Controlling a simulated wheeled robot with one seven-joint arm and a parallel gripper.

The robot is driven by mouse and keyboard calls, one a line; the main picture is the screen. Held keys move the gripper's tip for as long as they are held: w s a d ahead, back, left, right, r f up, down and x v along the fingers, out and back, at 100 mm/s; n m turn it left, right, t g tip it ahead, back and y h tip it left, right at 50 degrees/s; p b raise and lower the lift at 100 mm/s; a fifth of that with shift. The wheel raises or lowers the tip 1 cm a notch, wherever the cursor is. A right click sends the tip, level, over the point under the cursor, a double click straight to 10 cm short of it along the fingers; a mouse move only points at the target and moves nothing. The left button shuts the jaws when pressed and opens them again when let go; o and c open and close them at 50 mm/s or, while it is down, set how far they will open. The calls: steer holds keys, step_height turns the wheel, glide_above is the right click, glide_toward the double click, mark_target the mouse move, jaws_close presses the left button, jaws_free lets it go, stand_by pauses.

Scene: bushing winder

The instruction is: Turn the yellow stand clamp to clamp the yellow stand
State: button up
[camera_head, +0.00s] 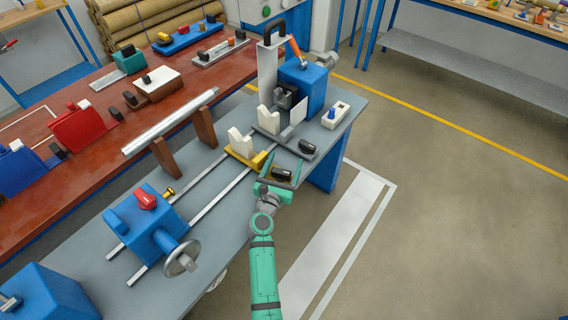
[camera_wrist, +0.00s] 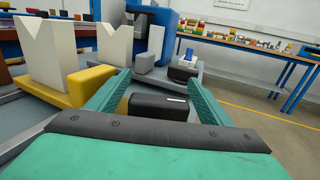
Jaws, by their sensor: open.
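The yellow stand (camera_head: 243,160) sits on the rails of the grey bench and carries a white V-shaped block (camera_head: 240,143). In the wrist view the yellow stand (camera_wrist: 78,88) is left of my gripper. Its clamp handle is black (camera_head: 281,174) and lies at the stand's right end. My gripper (camera_head: 284,160) is open, with its green fingers on either side of this handle. In the wrist view the black handle (camera_wrist: 158,106) lies between the fingers, with gaps visible on both sides. The link from handle to stand is partly hidden by the left finger.
A grey stand with a white block (camera_head: 268,121) and its own black handle (camera_head: 307,146) stands just beyond. A blue machine (camera_head: 305,85) is behind it. A blue tailstock with a handwheel (camera_head: 180,258) is at the lower left. Open floor lies to the right.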

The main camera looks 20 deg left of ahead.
mark_target(279, 174)
steer(key=c, duration=1)
steer(key=shift+d+f+m+g+h, duration=0.15)
steer(key=shift+d+m+h, duration=0.1)
steer(key=shift+m+h, duration=0.8)
steer(key=shift+d+r+m+g+h, duration=0.2)
steer(key=shift+m+h, duration=0.35)
steer(key=shift+h, duration=0.9)
steer(key=shift+c, duration=0.2)
steer(key=shift+s+d+f+m+g+h, duration=0.15)
steer(key=shift+f+m+g+h, duration=0.1)
steer(key=shift+m+h, duration=0.35)
steer(key=o, duration=1)
steer(key=shift+r, duration=0.15)
steer(key=shift+o, duration=0.2)
steer(key=v, duration=1)
steer(key=shift+s, duration=0.3)
